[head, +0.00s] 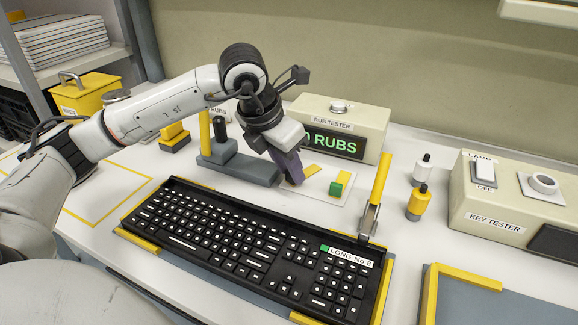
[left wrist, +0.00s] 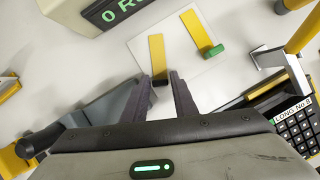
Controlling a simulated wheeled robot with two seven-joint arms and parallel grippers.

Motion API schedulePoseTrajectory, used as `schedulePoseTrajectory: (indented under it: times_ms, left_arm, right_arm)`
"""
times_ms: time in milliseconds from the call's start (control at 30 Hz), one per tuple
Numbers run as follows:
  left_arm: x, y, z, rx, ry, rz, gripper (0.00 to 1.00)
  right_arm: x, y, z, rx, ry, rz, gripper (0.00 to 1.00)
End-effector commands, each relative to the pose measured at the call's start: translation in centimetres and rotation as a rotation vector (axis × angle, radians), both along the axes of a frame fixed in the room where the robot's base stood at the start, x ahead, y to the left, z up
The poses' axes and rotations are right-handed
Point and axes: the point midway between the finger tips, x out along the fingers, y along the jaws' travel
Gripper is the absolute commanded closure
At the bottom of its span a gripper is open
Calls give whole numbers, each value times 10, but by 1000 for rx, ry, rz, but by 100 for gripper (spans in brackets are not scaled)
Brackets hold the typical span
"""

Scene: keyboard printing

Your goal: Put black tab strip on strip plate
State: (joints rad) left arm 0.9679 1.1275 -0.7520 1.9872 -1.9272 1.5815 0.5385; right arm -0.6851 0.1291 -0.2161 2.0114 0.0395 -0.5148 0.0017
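The black tab strip is a yellow strip (left wrist: 156,52) with a black tab (left wrist: 160,82) at its near end. It lies on a thin white plate (left wrist: 185,62), which also shows in the head view (head: 320,193). A second yellow strip (left wrist: 196,31) with a green tab (left wrist: 217,50) lies beside it. My left gripper (left wrist: 160,80) is open, pointing down, with a finger on each side of the black tab. The gaps between fingers and tab are small; contact is unclear. In the head view my left gripper (head: 293,180) hides the black tab. My right gripper is out of view.
The rub tester (head: 345,120), reading "RUBS", stands behind the plate. A grey block with a post (head: 238,168) is left of my gripper. A yellow-handled lever (head: 376,190) stands right of the plate. The keyboard (head: 255,250) fills the front. Two small bottles (head: 417,203) stand farther right.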

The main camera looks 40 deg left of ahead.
Motion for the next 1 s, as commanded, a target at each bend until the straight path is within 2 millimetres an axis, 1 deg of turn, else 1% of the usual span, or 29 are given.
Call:
schedulePoseTrajectory:
  times_ms: [67, 167, 267, 500, 600, 700, 800, 1000]
  left_arm:
    - [0, 0, 4, 0, -1, 0, 74]
    - [-3, 1, 14, 0, -5, 0, 74]
    - [-10, 1, 32, 0, -6, -1, 74]
    - [-30, 4, 81, 0, -6, 0, 74]
    - [-37, 4, 96, 0, -5, 0, 74]
    - [-42, 4, 106, 0, -3, -1, 74]
    - [-45, 5, 112, 1, -1, -1, 74]
    - [-46, 5, 113, 0, 0, -1, 74]
  right_arm:
    - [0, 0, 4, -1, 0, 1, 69]
    - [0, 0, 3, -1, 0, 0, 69]
    - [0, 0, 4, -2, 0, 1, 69]
    - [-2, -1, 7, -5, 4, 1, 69]
    - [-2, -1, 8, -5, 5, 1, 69]
    - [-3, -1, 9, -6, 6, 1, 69]
    - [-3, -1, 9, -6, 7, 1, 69]
    - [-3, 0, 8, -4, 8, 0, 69]
